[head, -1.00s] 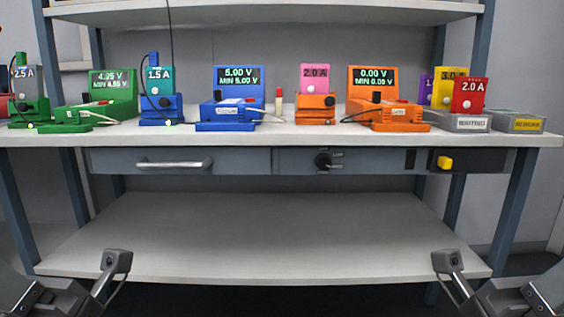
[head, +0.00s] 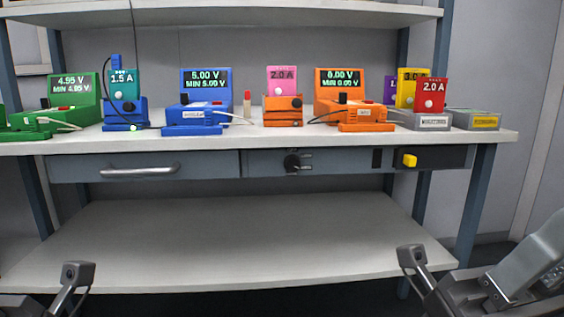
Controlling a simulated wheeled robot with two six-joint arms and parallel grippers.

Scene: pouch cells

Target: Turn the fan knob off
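A round black knob (head: 292,163), which I take to be the fan knob, sits on the dark front panel under the bench top, right of the drawer. Small labels too fine to read are to its right. Its pointer direction is too small to make out. My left gripper (head: 78,273) is low at the bottom left, well below and left of the knob. My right gripper (head: 411,258) is low at the right, below and right of the knob. Neither touches anything visible. The finger gap of each does not show clearly.
A drawer with a metal handle (head: 139,170) is left of the knob. A yellow button (head: 410,160) and a black switch (head: 377,158) are to its right. Coloured testers and chargers stand on the bench top (head: 255,141). A lower shelf (head: 220,235) is empty.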

